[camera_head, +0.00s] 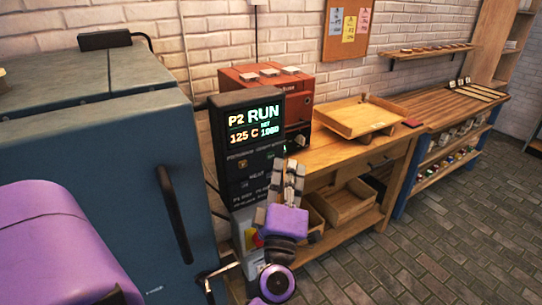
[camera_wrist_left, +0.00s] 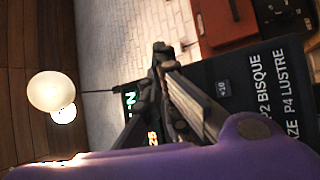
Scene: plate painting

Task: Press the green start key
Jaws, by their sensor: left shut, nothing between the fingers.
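The dark kiln control panel (camera_head: 232,165) stands upright beside the blue kiln. Its screen (camera_head: 256,124) is lit and reads P2 RUN, 125 C, with a set value that looks like 1060. My left gripper (camera_head: 292,168) is shut and empty, in front of the panel's lower right part. In the left wrist view the fingers (camera_wrist_left: 162,58) lie across the panel, beside a +10 key (camera_wrist_left: 222,88) and the labels P2 BISQUE and P4 LUSTRE. Contact with the panel cannot be told. My right gripper is not in view.
The blue kiln (camera_head: 125,165) with a dark handle fills the left. A red box-shaped device (camera_head: 262,78) stands behind the panel. To the right, a wooden bench (camera_head: 345,152) bears a shallow wooden tray (camera_head: 356,116). A red and yellow control (camera_head: 254,240) is low on the panel's post.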

